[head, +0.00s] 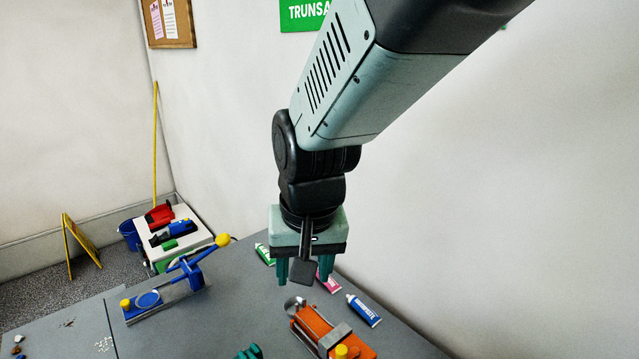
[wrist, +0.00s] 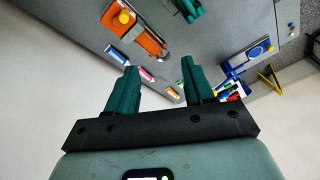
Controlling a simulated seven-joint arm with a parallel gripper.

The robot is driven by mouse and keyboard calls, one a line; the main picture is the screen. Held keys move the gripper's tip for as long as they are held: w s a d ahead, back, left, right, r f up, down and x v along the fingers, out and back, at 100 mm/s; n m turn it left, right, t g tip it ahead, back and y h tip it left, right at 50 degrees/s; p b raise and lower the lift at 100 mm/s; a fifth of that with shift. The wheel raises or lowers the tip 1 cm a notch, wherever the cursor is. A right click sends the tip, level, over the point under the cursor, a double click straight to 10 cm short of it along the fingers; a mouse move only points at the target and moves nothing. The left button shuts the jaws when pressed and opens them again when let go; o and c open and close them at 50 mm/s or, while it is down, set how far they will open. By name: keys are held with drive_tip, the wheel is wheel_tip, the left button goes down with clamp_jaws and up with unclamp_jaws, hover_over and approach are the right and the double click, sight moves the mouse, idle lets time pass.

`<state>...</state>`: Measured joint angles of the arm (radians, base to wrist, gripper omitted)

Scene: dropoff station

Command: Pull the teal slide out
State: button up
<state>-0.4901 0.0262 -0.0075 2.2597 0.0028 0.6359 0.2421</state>
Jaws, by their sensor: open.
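A teal object (head: 250,352), likely the one with the teal slide, is cut off by the bottom edge of the head view. In the wrist view, the teal object (wrist: 187,10) is cut off at the top edge, so its slide cannot be made out clearly. My gripper (head: 303,275) is open and empty above the grey table, farther back than the teal object and apart from it. Its two teal fingers point down and also show in the wrist view (wrist: 159,70).
An orange device (head: 311,322) with a yellow knob stands between my gripper and the front edge. A blue device (head: 165,295) with a raised lever is at left. Green (head: 264,254), pink (head: 329,284) and blue (head: 363,311) tubes lie near the wall (head: 480,200).

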drive_tip(key=s+a+f+n+g+h, duration=0.1)
drive_tip(key=s+a+f, duration=0.1)
drive_tip(key=a+f, duration=0.65)
drive_tip(key=s+a+f+n+g, duration=0.1)
drive_tip(key=s+a+f, duration=0.1)
drive_tip(key=a+f, duration=0.65)
drive_tip(key=d+f, duration=0.1)
drive_tip(key=f, duration=0.8)
drive_tip(key=d+f, duration=0.1)
drive_tip(key=f, duration=0.3)
drive_tip(key=shift+s+d+f, duration=0.1)
drive_tip(key=shift+d+f, duration=0.05)
drive_tip(key=shift+d, duration=0.15)
drive_tip(key=shift+c, duration=0.4)
clamp_jaws()
